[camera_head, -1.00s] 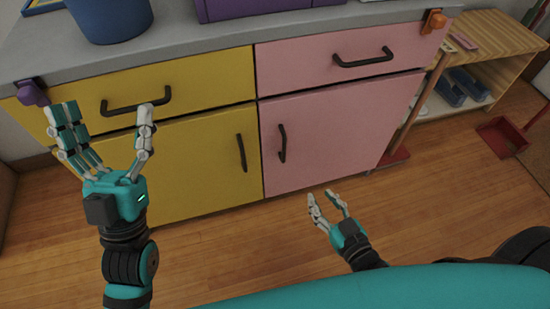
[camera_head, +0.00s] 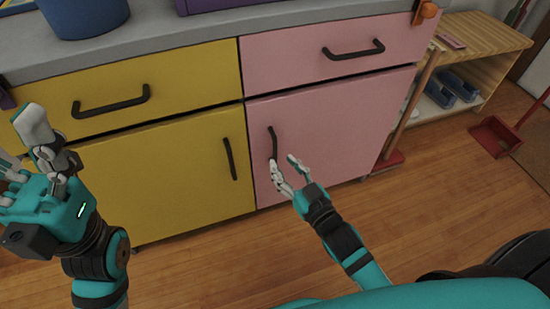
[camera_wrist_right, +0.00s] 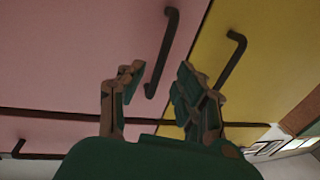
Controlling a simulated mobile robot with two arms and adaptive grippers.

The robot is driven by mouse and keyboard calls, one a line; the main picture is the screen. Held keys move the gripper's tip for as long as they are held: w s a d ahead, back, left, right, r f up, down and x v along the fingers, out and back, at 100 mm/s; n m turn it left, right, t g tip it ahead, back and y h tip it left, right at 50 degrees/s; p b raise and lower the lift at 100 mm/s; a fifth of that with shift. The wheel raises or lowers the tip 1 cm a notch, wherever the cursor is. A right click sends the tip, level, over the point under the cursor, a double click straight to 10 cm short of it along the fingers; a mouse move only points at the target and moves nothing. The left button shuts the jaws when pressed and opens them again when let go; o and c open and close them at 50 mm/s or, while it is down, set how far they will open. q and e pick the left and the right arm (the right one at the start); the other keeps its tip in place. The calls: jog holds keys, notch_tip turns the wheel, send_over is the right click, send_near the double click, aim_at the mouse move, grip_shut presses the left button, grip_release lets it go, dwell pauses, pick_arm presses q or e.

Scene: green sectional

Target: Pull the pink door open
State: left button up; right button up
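The pink door (camera_head: 325,135) is closed in the lower right of the cabinet. Its dark upright handle (camera_head: 272,141) is near its left edge and also shows in the right wrist view (camera_wrist_right: 168,42). My right gripper (camera_head: 284,164) is open and empty, just in front of the handle's lower end. In the right wrist view my right gripper's fingers (camera_wrist_right: 157,76) stand apart, with the handle appearing between them; I cannot tell whether they touch it. My left gripper (camera_head: 22,142) is at the left edge, partly cut off, its fingers apart and empty.
The yellow door (camera_head: 180,180) with its own handle (camera_head: 229,158) is beside the pink door. A pink drawer (camera_head: 300,55) is above it. A broom with a red head (camera_head: 388,161) leans at the cabinet's right side. The wooden floor (camera_head: 420,215) in front is clear.

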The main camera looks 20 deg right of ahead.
aim_at(276, 156)
jog(key=b+x, duration=0.1)
jog(key=x, duration=0.4)
jog(key=shift+s, duration=0.1)
grip_shut()
dwell(0.4)
